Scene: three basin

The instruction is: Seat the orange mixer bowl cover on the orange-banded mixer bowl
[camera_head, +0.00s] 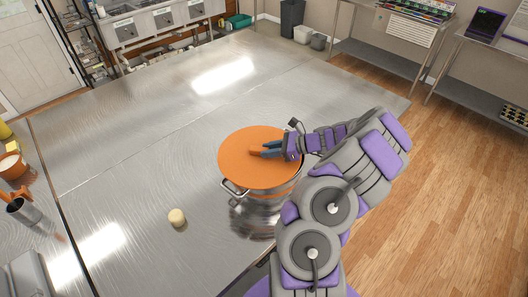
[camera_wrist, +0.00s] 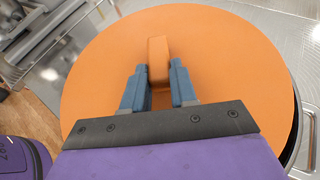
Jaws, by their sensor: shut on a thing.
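The orange mixer bowl cover (camera_head: 245,172) is a flat round disc with a raised block handle (camera_wrist: 158,62). It lies over the mouth of the metal mixer bowl (camera_head: 258,218), which stands on the steel table. My gripper (camera_head: 268,151) reaches in from the right and is shut on the handle. In the wrist view, my gripper's two blue fingers (camera_wrist: 158,85) flank the handle.
The steel table (camera_head: 140,140) is broad and mostly clear. A small pale round piece (camera_head: 177,217) lies left of the bowl. An orange container (camera_head: 14,168) and a metal cylinder (camera_head: 22,210) stand at the left edge. A side handle (camera_head: 233,189) sticks out from the bowl.

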